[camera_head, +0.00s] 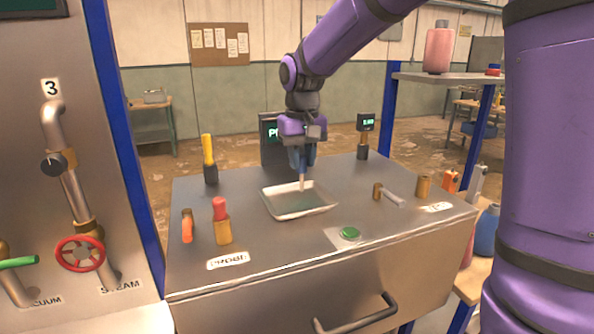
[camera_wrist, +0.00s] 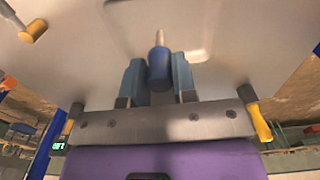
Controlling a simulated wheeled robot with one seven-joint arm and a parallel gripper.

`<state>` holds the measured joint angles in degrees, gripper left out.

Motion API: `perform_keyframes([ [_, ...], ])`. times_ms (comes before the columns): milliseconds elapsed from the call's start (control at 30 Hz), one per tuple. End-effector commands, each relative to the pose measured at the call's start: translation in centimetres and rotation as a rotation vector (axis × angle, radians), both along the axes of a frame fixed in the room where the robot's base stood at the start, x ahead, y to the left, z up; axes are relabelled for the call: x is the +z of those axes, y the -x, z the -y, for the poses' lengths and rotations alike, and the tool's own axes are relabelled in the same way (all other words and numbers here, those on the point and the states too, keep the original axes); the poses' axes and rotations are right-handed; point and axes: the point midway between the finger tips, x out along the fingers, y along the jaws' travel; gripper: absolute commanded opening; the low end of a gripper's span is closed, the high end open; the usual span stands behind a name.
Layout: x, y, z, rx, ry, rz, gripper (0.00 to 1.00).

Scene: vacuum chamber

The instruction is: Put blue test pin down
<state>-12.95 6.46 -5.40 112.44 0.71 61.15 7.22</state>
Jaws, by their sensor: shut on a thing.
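My purple gripper (camera_head: 303,160) is shut on the blue test pin and points down over the shallow light tray (camera_head: 275,211) on the metal table. In the wrist view the blue test pin (camera_wrist: 159,66) sits between the two blue fingers of my gripper (camera_wrist: 158,80), with its pale metal tip pointing away from the gripper. In the head view the fingers hide most of the pin's blue handle. The pin's thin tip (camera_head: 302,185) shows upright above or at the tray floor; I cannot tell whether it touches.
A yellow-handled tool (camera_head: 209,158), an orange-handled tool (camera_head: 187,226) and a red-topped pin (camera_head: 221,220) stand left of the tray. A brass-ended rod (camera_head: 389,195) and brass cylinder (camera_head: 423,187) are at right. A green button (camera_head: 350,233) is in front. A small display (camera_head: 366,124) stands behind.

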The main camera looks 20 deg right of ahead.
Motion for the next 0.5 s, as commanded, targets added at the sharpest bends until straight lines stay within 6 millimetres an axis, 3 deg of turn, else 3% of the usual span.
perform_keyframes([
  [267, -0.2, -1.8, -0.4, 0.000, 0.000, 0.000, 0.02],
  [500, -3.4, -1.8, -0.4, 0.000, 0.001, -0.002, 0.02],
])
